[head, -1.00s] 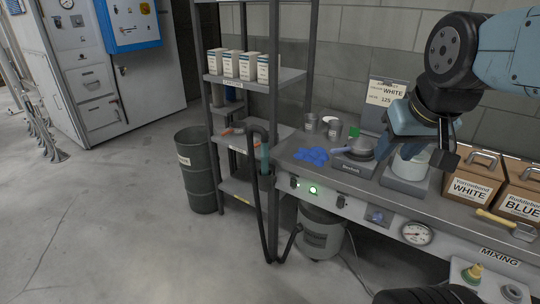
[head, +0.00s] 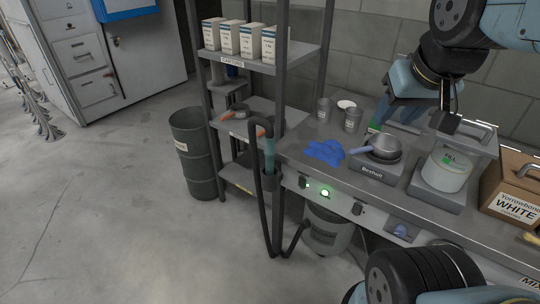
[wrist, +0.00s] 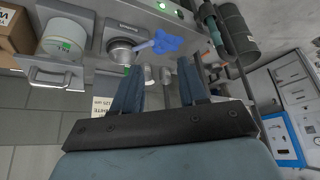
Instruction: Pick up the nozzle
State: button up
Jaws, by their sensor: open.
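The nozzle appears to be the teal tube (head: 269,156) at the end of a black hose. It stands upright in a dark holder at the shelf post, left of the bench. The black hose loops over its top and hangs to the floor. My gripper (head: 410,118) is open and empty, above the back of the bench, well right of the nozzle and apart from it. The gripper also shows in the wrist view (wrist: 158,75), its two blue fingers spread with nothing held between them.
A metal shelf rack (head: 231,62) with white boxes stands beside the bench. The bench holds a blue cloth (head: 325,151), a pan (head: 381,146) on a scale, cups and a white tub (head: 446,171). A grey drum (head: 196,160) stands left. Floor at left is clear.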

jog(key=o, duration=0.3)
jog(key=shift+f, duration=0.15)
jog(key=shift+o, duration=0.5)
jog(key=w+d+f+n+g+h, duration=0.1)
jog(key=w+f+n+g+h, duration=0.3)
jog(key=f, duration=0.4)
jog(key=w+n+h, duration=0.1)
jog(key=w+n, duration=0.1)
jog(key=shift+w+d+f+n+g+h, duration=0.2)
jog(key=shift+d+n+g+h, duration=0.1)
jog(key=shift+g+h, duration=0.1)
jog(key=w+a+f+n+h, duration=0.1)
jog(key=w+f+n+h, duration=0.2)
jog(key=w+n+h, duration=0.15)
jog(key=n+t+y, duration=0.4)
jog(key=n+t, duration=1.2)
jog(key=n, duration=0.5)
send_near(267, 147)
jog(key=x, duration=0.8)
jog(key=shift+w+d, duration=0.15)
jog(key=shift+w, duration=0.05)
jog(key=shift+f+x, duration=0.15)
jog(key=shift+x, duration=1.15)
jog(key=shift+f+x, duration=0.15)
jog(key=shift+x, duration=1.15)
